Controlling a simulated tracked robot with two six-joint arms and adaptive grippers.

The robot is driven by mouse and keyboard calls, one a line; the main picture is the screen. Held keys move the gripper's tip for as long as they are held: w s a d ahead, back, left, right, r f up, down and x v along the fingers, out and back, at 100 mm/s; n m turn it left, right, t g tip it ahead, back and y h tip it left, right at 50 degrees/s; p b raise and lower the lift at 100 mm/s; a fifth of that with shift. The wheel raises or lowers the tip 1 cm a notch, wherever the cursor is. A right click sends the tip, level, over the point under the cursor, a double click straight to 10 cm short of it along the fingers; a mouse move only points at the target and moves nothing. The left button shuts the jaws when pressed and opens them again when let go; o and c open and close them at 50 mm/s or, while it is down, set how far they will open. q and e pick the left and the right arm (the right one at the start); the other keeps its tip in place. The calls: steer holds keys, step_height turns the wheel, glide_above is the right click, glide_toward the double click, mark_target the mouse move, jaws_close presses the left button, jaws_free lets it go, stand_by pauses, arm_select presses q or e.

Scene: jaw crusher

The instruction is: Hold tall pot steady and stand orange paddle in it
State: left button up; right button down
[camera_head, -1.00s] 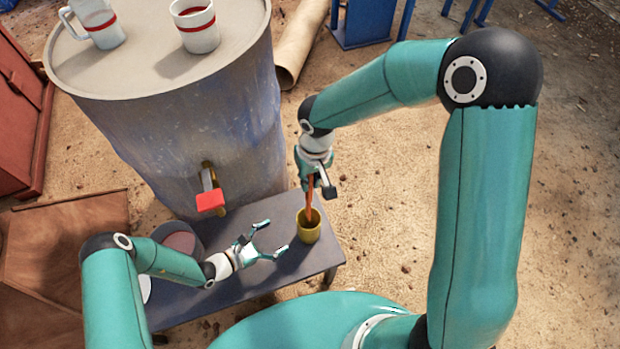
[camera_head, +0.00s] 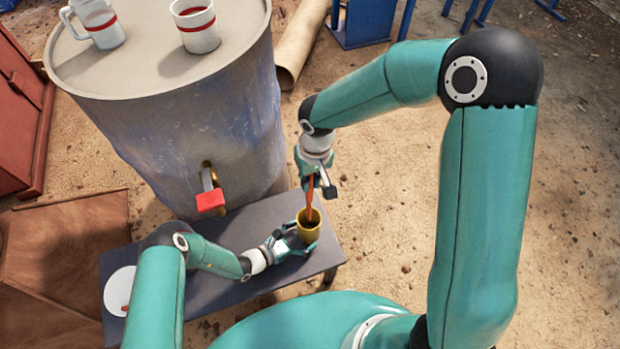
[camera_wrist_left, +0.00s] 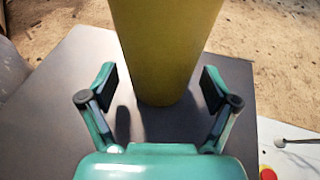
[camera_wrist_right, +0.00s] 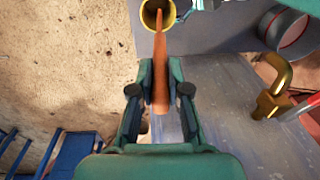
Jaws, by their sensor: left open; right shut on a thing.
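The tall pot is yellow (camera_head: 309,231) and stands upright near the right end of the dark table. It fills the upper middle of the left wrist view (camera_wrist_left: 165,50). My left gripper (camera_head: 303,240) is open, with its fingers on either side of the pot's lower part; a gap shows at each side in the left wrist view. My right gripper (camera_wrist_right: 160,80) is shut on the orange paddle (camera_wrist_right: 161,50), above the pot. The paddle (camera_head: 310,190) points down, and its lower end is at or inside the pot's mouth; how deep it reaches is hidden.
The dark table (camera_head: 220,290) carries a white disc (camera_head: 120,290) at its left. A large drum (camera_head: 200,130) with a red-handled tap (camera_head: 211,200) stands behind it, with two mugs on top.

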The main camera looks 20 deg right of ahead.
arm_select(q)
steer(key=shift+w+d+f, duration=0.2)
steer(key=shift+d, duration=0.4)
steer(key=c, duration=0.7)
stand_by(1.1)
